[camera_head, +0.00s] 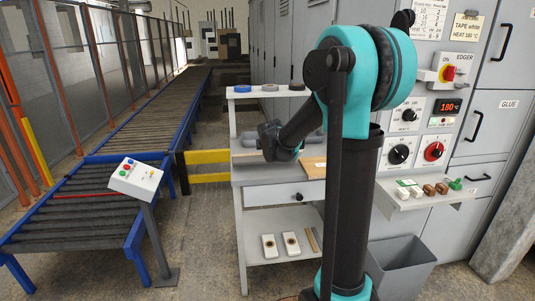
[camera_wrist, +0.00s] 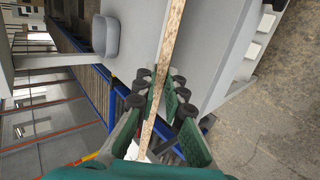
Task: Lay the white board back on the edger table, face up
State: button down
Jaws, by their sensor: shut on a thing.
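In the wrist view my gripper (camera_wrist: 162,92) is shut on the board (camera_wrist: 172,40), its fingers on either side of it. The board shows edge-on as a long, speckled brown strip, so I cannot tell which way its white face points. In the head view the gripper is mostly hidden by my own wrist, just above the edger table (camera_head: 265,174). The table is grey, with a drawer and a lower shelf. Its grey top (camera_wrist: 215,50) lies beyond the fingers in the wrist view. I cannot tell whether the board touches it.
A brown wooden panel (camera_head: 313,169) lies at the table's right. A raised shelf (camera_head: 248,93) holds tape rolls. The control panel (camera_head: 420,130) and a grey bin (camera_head: 402,265) stand to the right. A roller conveyor (camera_head: 75,205) and button post (camera_head: 137,178) stand left.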

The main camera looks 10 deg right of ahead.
jog(key=shift+f, duration=0.15)
jog(key=c, duration=1.5)
grip_release()
jog(key=shift+c, duration=0.2)
jog(key=shift+o, duration=0.3)
jog(key=g, duration=0.3)
jog(key=shift+s+r+g, duration=0.2)
jog(key=shift+g, duration=0.1)
